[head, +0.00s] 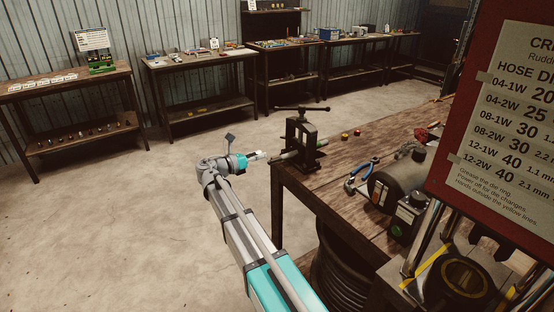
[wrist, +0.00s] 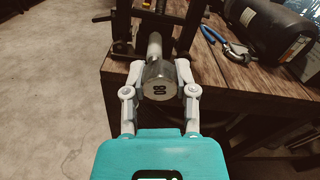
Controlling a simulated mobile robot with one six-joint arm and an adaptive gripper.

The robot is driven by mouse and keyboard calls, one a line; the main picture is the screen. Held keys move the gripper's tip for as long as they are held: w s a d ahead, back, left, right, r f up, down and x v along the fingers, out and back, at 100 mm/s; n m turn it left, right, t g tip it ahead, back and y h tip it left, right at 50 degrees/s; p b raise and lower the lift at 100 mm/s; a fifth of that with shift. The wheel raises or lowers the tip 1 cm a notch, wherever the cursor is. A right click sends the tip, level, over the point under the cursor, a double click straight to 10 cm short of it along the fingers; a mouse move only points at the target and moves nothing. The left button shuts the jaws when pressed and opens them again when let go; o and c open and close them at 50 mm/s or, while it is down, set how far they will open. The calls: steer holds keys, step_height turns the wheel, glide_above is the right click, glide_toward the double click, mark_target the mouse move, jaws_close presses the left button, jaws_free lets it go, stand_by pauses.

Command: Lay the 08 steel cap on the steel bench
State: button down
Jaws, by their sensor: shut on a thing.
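My gripper (head: 258,156) is shut on the 08 steel cap (wrist: 158,86), a short shiny cylinder with "08" on the face toward the wrist camera; it also shows in the wrist view (wrist: 158,78). A pale rod or hose end (wrist: 154,46) lies straight behind the cap, at the black vise (head: 301,138). I cannot tell whether the cap sits on that end or is only in front of it. In the head view the cap is too small to make out between the fingers. Several benches stand along the back wall; I cannot tell which one is the steel bench.
The vise stands at the corner of a wooden workbench (head: 345,170) with blue-handled pliers (head: 358,180) and a dark cylindrical machine (head: 397,186). A left bench (head: 65,85) and middle bench (head: 200,62) hold small parts. Open floor (head: 150,200) lies left of my arm.

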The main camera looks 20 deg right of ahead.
steer(key=shift+r, duration=0.15)
step_height(320, 180, up, 6)
steer(key=p, duration=0.6)
steer(key=shift+a, duration=0.15)
